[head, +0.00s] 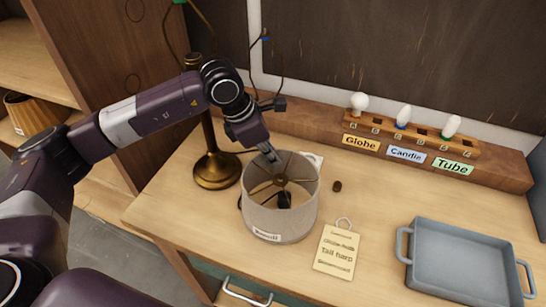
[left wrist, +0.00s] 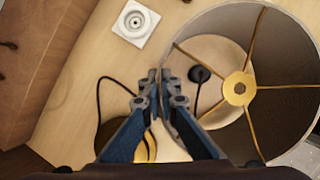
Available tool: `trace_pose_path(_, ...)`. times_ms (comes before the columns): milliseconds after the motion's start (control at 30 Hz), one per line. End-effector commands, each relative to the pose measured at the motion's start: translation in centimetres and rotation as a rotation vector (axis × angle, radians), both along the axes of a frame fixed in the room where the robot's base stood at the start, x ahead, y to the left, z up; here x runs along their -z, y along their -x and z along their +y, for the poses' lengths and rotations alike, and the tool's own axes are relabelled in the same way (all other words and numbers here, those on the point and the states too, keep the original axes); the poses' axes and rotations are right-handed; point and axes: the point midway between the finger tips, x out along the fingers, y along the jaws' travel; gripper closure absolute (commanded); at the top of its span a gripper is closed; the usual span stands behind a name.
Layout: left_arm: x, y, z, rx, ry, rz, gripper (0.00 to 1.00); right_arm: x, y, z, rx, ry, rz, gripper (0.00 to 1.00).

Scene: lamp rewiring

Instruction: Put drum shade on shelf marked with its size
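The drum shade (head: 270,220), a pale grey-beige fabric cylinder with brass spokes and hub, stands upright on the wooden table. A small white label is on its front; I cannot read it surely. My left gripper (head: 272,156) reaches its back rim from above. In the left wrist view the fingers (left wrist: 162,78) are close together with the rim of the shade (left wrist: 215,45) between them, one finger inside and one outside. The shelf unit (head: 30,60) stands at the far left; no size mark on it is readable. My right gripper is out of view.
A brass lamp stand (head: 217,170) stands close behind the shade. A tan tag (head: 338,252) and a grey tray (head: 465,268) lie to the right. A bulb rack (head: 410,135) is at the back. A pleated shade (head: 32,112) sits on the shelf unit.

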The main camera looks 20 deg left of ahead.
Motion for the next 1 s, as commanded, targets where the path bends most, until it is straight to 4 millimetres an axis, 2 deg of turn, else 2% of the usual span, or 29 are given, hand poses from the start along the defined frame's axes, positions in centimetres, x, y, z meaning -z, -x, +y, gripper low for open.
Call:
trace_pose_path(133, 1.2, 0.0, 0.0, 0.0, 0.001, -0.001, 1.0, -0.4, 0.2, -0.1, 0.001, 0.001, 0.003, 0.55)
trace_pose_path(500, 1.7, 0.0, 0.0, 0.0, 0.0, -0.001, 1.0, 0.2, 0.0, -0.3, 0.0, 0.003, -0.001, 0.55)
trace_pose_path(700, 1.6, 0.0, 0.0, 0.0, 0.0, -0.001, 0.78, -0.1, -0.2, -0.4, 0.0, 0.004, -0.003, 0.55)
trace_pose_path(1000, 1.4, 0.0, 0.0, 0.0, 0.0, -0.001, 0.78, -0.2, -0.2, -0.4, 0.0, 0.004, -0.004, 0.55)
